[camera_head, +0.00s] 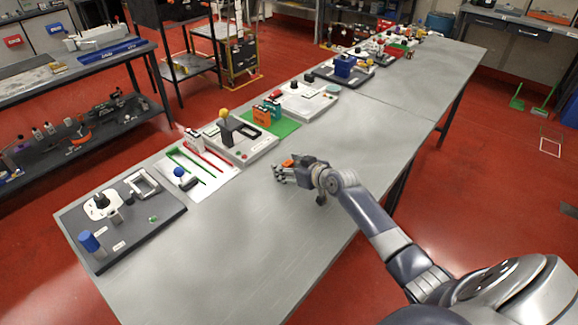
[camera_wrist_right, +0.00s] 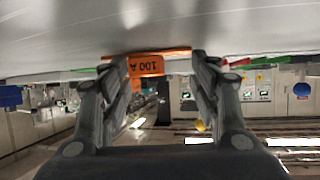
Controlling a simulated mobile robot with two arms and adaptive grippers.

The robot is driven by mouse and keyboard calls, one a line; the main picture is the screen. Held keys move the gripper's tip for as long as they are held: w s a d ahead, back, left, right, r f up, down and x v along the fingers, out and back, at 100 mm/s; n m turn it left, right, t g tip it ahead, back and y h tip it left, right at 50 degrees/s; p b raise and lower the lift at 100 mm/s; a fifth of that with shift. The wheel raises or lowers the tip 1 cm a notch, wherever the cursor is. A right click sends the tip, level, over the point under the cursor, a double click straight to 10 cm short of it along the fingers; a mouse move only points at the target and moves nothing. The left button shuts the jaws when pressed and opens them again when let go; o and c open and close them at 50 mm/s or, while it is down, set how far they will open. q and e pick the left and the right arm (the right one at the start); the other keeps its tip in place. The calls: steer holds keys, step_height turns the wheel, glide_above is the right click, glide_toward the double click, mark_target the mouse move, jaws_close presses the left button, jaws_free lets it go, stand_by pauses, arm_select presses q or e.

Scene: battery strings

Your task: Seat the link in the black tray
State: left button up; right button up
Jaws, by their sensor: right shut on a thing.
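My right gripper (camera_head: 281,172) is low over the bare middle of the grey table. It is shut on an orange link (camera_head: 288,162). In the right wrist view, the link (camera_wrist_right: 146,66) sits between the two fingers (camera_wrist_right: 158,78) and shows the marking "100 A". That view appears upside down, with the tabletop along its upper part. A black piece (camera_head: 235,129) stands on a pale station behind and to the left of the gripper; I cannot tell whether it is the black tray. My left gripper is not in view.
Stations line the table's far edge. A dark board (camera_head: 150,225) with a blue-capped cylinder (camera_head: 90,240) is at the left end. A green mat (camera_head: 285,127) bears orange and green blocks (camera_head: 268,107). The table's near side is clear around the gripper.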

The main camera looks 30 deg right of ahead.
steer(key=o, duration=0.7)
steer(key=shift+f, duration=0.15)
steer(key=o, duration=0.4)
